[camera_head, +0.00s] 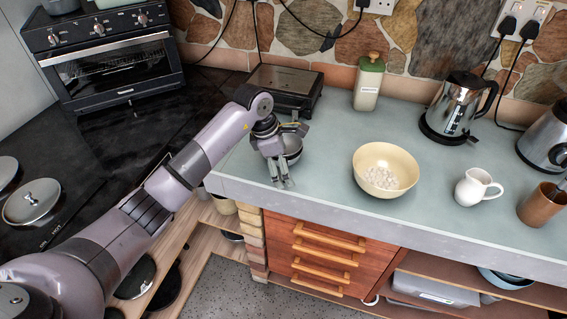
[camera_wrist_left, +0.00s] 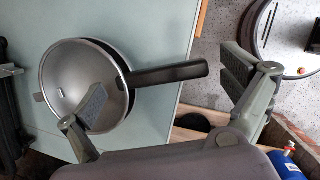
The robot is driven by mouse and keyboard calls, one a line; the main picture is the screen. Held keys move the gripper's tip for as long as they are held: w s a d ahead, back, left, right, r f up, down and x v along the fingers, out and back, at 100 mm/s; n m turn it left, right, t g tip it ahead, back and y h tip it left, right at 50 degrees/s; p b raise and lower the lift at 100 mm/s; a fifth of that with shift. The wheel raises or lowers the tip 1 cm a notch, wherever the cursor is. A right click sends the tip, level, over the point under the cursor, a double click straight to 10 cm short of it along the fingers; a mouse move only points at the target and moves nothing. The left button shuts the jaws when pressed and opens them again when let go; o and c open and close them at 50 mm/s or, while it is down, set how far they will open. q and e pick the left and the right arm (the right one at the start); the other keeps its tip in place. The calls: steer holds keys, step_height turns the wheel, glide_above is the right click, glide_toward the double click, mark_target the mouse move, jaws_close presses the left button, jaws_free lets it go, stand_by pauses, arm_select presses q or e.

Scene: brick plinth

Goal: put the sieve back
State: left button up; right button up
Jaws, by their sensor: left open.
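The sieve (camera_wrist_left: 75,80) is a round, shiny metal bowl with a straight dark handle (camera_wrist_left: 165,74) and a small tab opposite it. It sits on the pale worktop (camera_head: 330,170) near the left end, and in the head view the sieve (camera_head: 293,146) is partly hidden behind my gripper. My left gripper (camera_head: 288,157) is open and empty above it. In the left wrist view the fingers (camera_wrist_left: 168,88) are spread wide, one over the bowl and one past the handle's end. Contact with the handle cannot be told. My right gripper is not in view.
A cream bowl (camera_head: 370,160) of small white pieces stands right of the sieve. A kettle (camera_head: 455,105), white jug (camera_head: 472,187) and brown cup (camera_head: 538,206) stand farther right. The worktop's front edge is close.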

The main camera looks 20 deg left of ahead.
arm_select(q)
steer(key=shift+r, duration=0.1)
steer(key=shift+r+p, duration=0.25)
steer(key=shift+p, duration=0.15)
steer(key=shift+r+p, duration=0.5)
steer(key=shift+r, duration=0.05)
steer(key=shift+a+r+b, duration=0.25)
steer(key=shift+r+b, duration=0.25)
steer(key=shift+b, duration=0.2)
steer(key=b+v, duration=0.2)
steer(key=v, duration=0.8)
steer(key=shift+s, duration=0.15)
steer(key=shift+r, duration=0.1)
